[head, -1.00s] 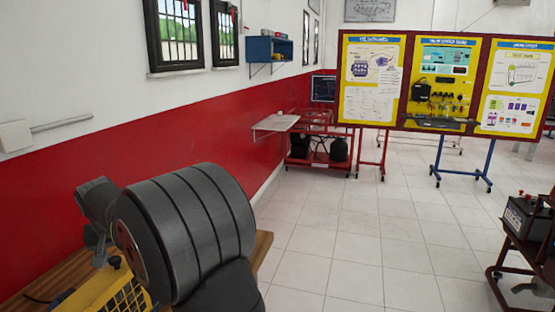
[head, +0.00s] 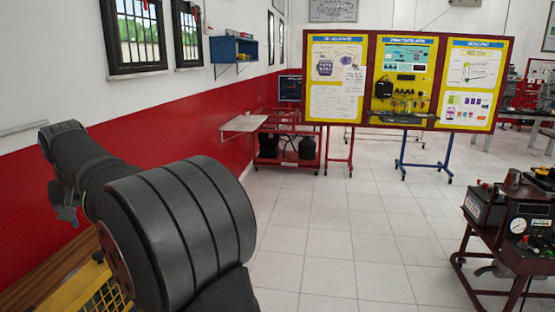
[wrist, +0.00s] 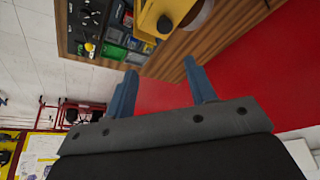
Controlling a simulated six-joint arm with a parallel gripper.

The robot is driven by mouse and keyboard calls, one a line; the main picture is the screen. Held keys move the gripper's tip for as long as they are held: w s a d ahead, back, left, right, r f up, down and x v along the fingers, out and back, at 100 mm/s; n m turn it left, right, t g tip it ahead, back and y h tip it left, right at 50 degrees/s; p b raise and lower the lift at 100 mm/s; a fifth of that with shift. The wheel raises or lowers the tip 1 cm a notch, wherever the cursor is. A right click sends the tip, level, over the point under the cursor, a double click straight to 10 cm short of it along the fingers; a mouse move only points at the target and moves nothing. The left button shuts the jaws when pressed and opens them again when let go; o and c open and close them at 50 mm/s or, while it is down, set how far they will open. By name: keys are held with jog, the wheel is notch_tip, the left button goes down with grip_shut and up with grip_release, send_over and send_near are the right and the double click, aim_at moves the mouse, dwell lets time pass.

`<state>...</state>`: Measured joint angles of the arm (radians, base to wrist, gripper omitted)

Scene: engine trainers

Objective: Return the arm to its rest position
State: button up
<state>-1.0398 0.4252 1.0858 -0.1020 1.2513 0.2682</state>
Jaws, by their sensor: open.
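My gripper (wrist: 160,66) shows in the wrist view as two blue fingers standing well apart, with nothing between them. It is in the air, with the red wall band behind it. The wooden bench top (wrist: 222,30) lies beyond the fingertips. In the head view my dark grey arm fills the lower left and reaches up toward the red wall. The fingers cannot be made out clearly there.
A yellow slotted object (head: 92,293) is partly hidden behind my arm on the bench. The wrist view shows a parts tray (wrist: 115,35) on it. A dark red wheeled trainer stand (head: 500,262) is at right. Tiled floor between is clear.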

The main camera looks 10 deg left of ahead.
jog(key=shift+s+d+r+n+g+y, duration=0.1)
jog(key=shift+s+d+r+n+g, duration=0.15)
jog(key=shift+s+d+r+n, duration=0.3)
jog(key=shift+s+d+r+n+g+y, duration=0.1)
jog(key=shift+s+d+r+n+g, duration=0.15)
jog(key=shift+s+n, duration=0.4)
jog(key=shift+s+d+r+n+g+y, duration=0.15)
jog(key=shift+s+d+r+n, duration=0.25)
jog(key=shift+n, duration=0.4)
jog(key=shift+w, duration=0.1)
jog(key=shift+w+a, duration=0.15)
jog(key=c, duration=0.6)
jog(key=shift+m+h, duration=0.45)
jog(key=shift+m, duration=0.05)
jog(key=w+a+f, duration=0.4)
jog(key=w, duration=0.1)
jog(key=w+a+f, duration=0.2)
jog(key=w, duration=0.1)
jog(key=shift+w, duration=0.25)
grip_shut()
jog(key=shift+f, duration=3.4)
